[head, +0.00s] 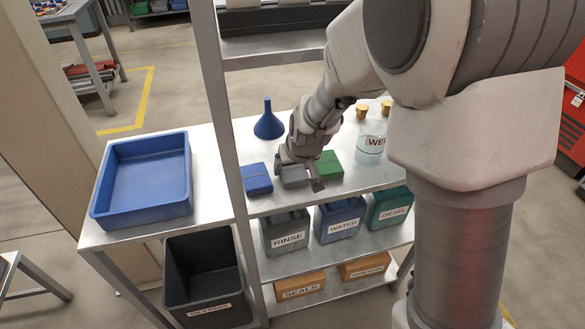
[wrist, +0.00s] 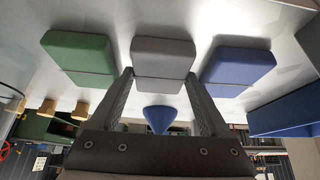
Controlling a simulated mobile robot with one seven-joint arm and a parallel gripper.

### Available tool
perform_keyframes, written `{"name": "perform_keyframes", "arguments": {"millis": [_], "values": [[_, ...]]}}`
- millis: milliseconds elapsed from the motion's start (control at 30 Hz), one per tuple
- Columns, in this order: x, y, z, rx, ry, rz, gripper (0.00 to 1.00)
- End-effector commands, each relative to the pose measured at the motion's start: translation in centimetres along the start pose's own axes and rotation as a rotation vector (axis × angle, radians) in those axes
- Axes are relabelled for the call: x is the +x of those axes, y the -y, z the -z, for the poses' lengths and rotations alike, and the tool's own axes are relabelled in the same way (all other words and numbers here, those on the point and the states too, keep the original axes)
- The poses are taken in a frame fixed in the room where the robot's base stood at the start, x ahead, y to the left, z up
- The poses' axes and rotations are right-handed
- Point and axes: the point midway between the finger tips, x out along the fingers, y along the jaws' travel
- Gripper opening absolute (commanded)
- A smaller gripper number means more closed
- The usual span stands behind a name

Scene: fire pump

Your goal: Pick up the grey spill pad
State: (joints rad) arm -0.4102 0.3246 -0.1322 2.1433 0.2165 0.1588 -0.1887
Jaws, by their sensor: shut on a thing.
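The grey spill pad (head: 295,174) is a small block in the row on the upper shelf, between a blue pad (head: 257,179) and a green pad (head: 329,166). My gripper (head: 301,177) reaches down over it and is shut on it. In the wrist view the two fingers of my gripper (wrist: 160,80) lie at either side of the grey spill pad (wrist: 164,52). The green pad (wrist: 78,55) and blue pad (wrist: 237,62) stand apart from the fingers there. The pad looks level with its neighbours; I cannot tell any gap beneath it.
A blue funnel (head: 268,122) stands behind the pads, and a clear container (head: 371,143) to the right. An empty blue tray (head: 146,181) sits on the left table above a dark bin (head: 207,283). A shelf post (head: 223,130) rises left of the pads. Labelled cans stand below.

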Motion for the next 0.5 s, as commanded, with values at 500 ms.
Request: {"name": "perform_keyframes", "arguments": {"millis": [500], "values": [[-3.6,0.0,2.1,-0.001,-0.001,0.000,0.27]]}}
